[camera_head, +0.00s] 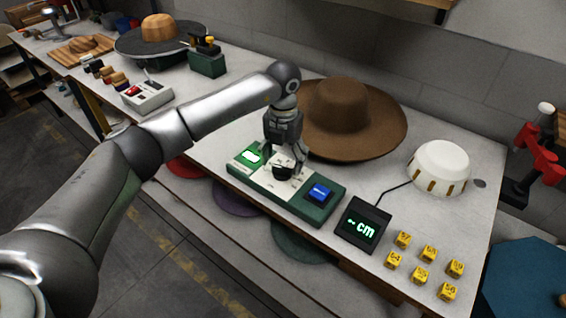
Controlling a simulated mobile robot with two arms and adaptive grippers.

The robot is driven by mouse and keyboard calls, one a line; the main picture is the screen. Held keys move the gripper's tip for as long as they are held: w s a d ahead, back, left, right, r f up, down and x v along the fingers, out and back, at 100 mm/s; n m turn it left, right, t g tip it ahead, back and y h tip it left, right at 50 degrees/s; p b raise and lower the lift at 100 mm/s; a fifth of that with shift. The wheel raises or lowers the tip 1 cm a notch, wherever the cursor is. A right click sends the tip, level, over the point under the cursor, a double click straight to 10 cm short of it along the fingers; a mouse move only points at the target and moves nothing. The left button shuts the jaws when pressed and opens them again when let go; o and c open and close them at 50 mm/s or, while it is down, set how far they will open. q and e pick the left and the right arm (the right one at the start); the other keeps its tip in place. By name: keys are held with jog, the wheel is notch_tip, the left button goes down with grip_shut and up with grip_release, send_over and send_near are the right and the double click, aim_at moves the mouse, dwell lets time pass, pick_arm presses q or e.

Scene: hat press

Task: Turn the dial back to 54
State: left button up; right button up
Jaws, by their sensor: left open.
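A green control box (325,207) with a pale top panel lies on the white bench. A black dial (283,173) sits on its panel, partly hidden by my gripper. My left gripper (284,163) points down over the dial with its fingers open on either side of it; I cannot tell if they touch it. The dial's number marks are too small to read. My right gripper is not in view.
A brown wide-brim hat (350,118) lies just behind the box. A white dome (440,166) is wired to the display. Several yellow numbered blocks (421,275) stand at the front right. A white box with red parts (147,96) is further left.

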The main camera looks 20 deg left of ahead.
pick_arm(q)
notch_tip(320, 180, up, 10)
dwell(0.3)
jog(key=shift+f, duration=0.1)
